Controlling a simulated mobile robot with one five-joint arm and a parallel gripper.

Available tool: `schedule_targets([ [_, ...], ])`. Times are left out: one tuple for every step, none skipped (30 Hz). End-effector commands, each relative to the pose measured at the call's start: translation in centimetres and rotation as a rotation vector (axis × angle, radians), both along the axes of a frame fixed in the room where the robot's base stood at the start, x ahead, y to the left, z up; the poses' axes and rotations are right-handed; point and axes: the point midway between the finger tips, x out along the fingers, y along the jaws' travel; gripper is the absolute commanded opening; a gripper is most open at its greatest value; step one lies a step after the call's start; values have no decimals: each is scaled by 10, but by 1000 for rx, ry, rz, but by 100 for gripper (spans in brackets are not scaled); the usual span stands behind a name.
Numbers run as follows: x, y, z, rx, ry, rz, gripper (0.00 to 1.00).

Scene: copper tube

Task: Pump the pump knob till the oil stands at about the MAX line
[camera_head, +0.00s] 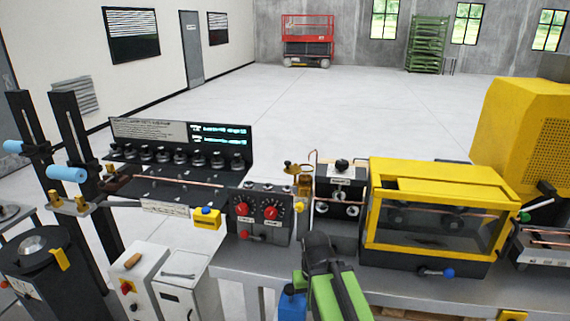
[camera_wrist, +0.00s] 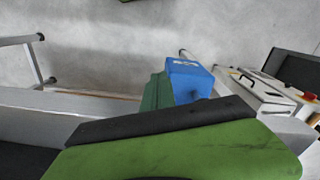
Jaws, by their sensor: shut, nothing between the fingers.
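My gripper (camera_wrist: 262,124) fills the lower part of the wrist view as a green and black shape. It is shut, with nothing held. A blue part also shows low in the head view (camera_head: 292,304), left of my green and black arm. I cannot pick out the pump knob, the oil level or the MAX line for certain in either view.
The grey bench (camera_head: 235,275) carries a black control box with red knobs (camera_head: 258,212) and a yellow-framed guard (camera_head: 440,187). White cabinets (camera_head: 180,281) stand at the left, also in the wrist view (camera_wrist: 262,92). The floor (camera_head: 300,105) behind is open.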

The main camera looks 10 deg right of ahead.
Motion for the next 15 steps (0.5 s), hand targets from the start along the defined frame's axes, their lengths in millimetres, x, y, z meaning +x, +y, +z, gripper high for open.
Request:
schedule_targets([
  [0, 0, 0, 0, 0, 0, 0],
  [0, 0, 0, 0, 0, 0, 0],
  [0, 0, 0, 0, 0, 0, 0],
  [0, 0, 0, 0, 0, 0, 0],
  [0, 0, 0, 0, 0, -1, 0],
  [0, 0, 0, 0, 0, -5, 0],
  [0, 0, 0, 0, 2, -16, 0],
  [-1, 0, 0, 1, 7, -36, 0],
  [4, 1, 0, 3, 18, -79, 0],
  [12, 2, 1, 5, 28, -111, 0],
  [20, 4, 9, 7, 40, -142, 0],
  [32, 9, 26, 9, 54, -177, 0],
  [40, 13, 38, 10, 66, -201, 0],
  [46, 18, 50, 10, 75, -216, 0],
  [54, 23, 64, 10, 84, -231, 0],
])
